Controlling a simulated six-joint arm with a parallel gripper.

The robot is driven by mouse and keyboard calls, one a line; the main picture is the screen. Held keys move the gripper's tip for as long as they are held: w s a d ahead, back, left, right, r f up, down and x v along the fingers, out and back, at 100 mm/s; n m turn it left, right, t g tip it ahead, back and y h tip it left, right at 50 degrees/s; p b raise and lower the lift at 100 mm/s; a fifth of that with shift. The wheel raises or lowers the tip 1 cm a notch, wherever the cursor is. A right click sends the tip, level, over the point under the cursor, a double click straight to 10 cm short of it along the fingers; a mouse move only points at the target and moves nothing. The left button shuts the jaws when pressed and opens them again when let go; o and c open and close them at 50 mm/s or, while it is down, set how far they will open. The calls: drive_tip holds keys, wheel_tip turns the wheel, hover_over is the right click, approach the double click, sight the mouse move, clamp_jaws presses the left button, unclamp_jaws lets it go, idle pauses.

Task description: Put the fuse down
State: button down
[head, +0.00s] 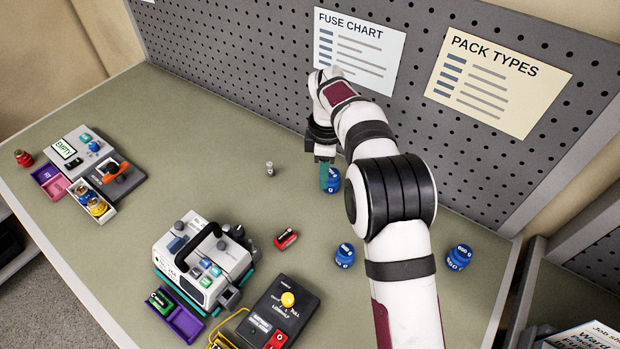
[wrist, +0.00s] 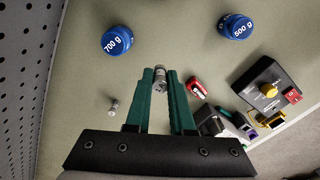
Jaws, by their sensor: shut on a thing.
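My gripper (head: 324,180) is over the back part of the bench, beside a blue weight (head: 332,181). In the wrist view its green fingers (wrist: 161,82) are shut on a small silver fuse (wrist: 160,78) at the tips. The held fuse cannot be made out in the head view, and whether it touches the bench is unclear. A second small silver fuse (head: 270,169) stands on the bench to the left of my gripper. It also shows in the wrist view (wrist: 113,107), apart from the fingers.
More blue weights stand right of centre (head: 345,255) and far right (head: 459,257). A red cartridge (head: 286,239) lies near the pump (head: 190,265). A control box (head: 270,318) is in front. Another device (head: 75,150) stands at left. Bench around the loose fuse is clear; a pegboard (head: 240,70) rises behind.

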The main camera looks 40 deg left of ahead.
drive_tip(key=w+d+r, duration=0.3)
drive_tip(key=d+r, duration=0.2)
drive_tip(key=d, duration=0.6)
drive_tip(key=w+d+r, duration=0.3)
drive_tip(key=d+r, duration=0.1)
drive_tip(key=d, duration=0.8)
drive_tip(key=a+f, duration=0.2)
drive_tip(key=a, duration=0.1)
drive_tip(key=a+f, duration=0.2)
drive_tip(key=a, duration=0.2)
drive_tip(key=a+f, duration=0.2)
drive_tip(key=a, duration=0.2)
drive_tip(key=shift+w+f, duration=0.1)
drive_tip(key=shift+w, duration=0.2)
drive_tip(key=shift+a+f, duration=0.15)
drive_tip(key=shift+f, duration=0.95)
drive_tip(key=shift+a+f, duration=0.1)
drive_tip(key=shift+f, duration=0.95)
drive_tip(key=c, duration=0.8)
unclamp_jaws()
drive_tip(key=shift+f, duration=0.15)
